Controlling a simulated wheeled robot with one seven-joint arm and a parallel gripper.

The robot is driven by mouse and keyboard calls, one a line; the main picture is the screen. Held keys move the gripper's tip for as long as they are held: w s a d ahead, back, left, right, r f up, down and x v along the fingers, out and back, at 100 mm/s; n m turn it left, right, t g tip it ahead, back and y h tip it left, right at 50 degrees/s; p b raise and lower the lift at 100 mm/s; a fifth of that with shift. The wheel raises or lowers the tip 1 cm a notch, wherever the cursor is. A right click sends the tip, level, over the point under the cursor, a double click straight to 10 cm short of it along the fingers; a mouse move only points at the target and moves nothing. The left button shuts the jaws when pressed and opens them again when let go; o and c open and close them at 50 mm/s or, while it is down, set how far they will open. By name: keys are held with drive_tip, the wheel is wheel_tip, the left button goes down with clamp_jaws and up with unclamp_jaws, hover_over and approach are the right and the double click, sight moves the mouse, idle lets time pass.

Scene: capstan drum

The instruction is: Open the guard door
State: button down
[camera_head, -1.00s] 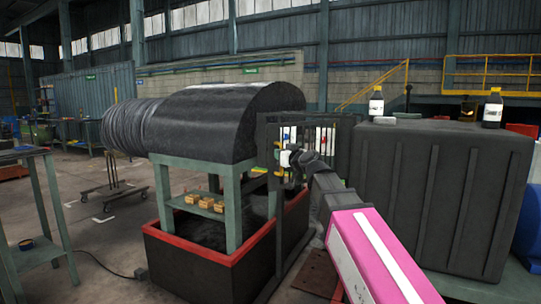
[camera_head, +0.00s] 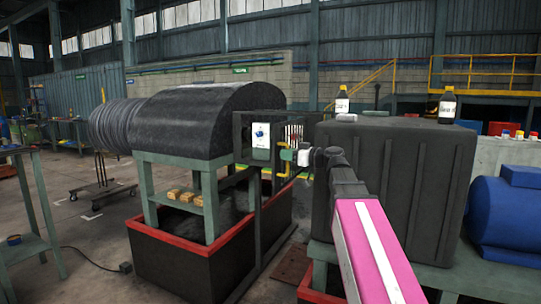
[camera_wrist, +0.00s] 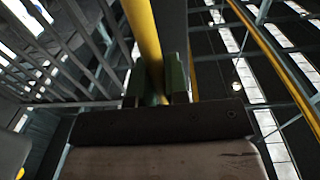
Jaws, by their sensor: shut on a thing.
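The dark guard frame (camera_head: 236,140) stands at the right end of the black drum cover in the head view. The barred guard door (camera_head: 294,132) shows only as a narrow strip beside the black cabinet, partly hidden. A yellow handle (camera_head: 281,160) stands by the frame, at my gripper (camera_head: 289,155). In the wrist view, the yellow handle (camera_wrist: 143,35) runs down between the green fingertips of my gripper (camera_wrist: 158,85), which are shut on it. Dark bars of the door (camera_wrist: 75,45) fill the upper left there. How far the door stands open is hard to tell.
The large black cabinet (camera_head: 390,185) stands close right of my arm, with bottles (camera_head: 447,106) on top. The drum cover (camera_head: 205,120) rests on a green stand above a red-rimmed bin (camera_head: 160,233). A blue motor (camera_head: 505,220) is at far right. Floor at left is open.

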drive_tip(key=s+d+n+g, duration=0.1)
drive_tip(key=s+d, duration=0.1)
drive_tip(key=d, duration=0.7)
drive_tip(key=shift+g+y, duration=0.4)
drive_tip(key=c, duration=1.1)
unclamp_jaws()
drive_tip(key=shift+w, duration=0.1)
drive_tip(key=shift+c, duration=0.2)
drive_tip(key=v, duration=1)
drive_tip(key=shift+s+d, duration=0.2)
drive_tip(key=shift+d, duration=0.15)
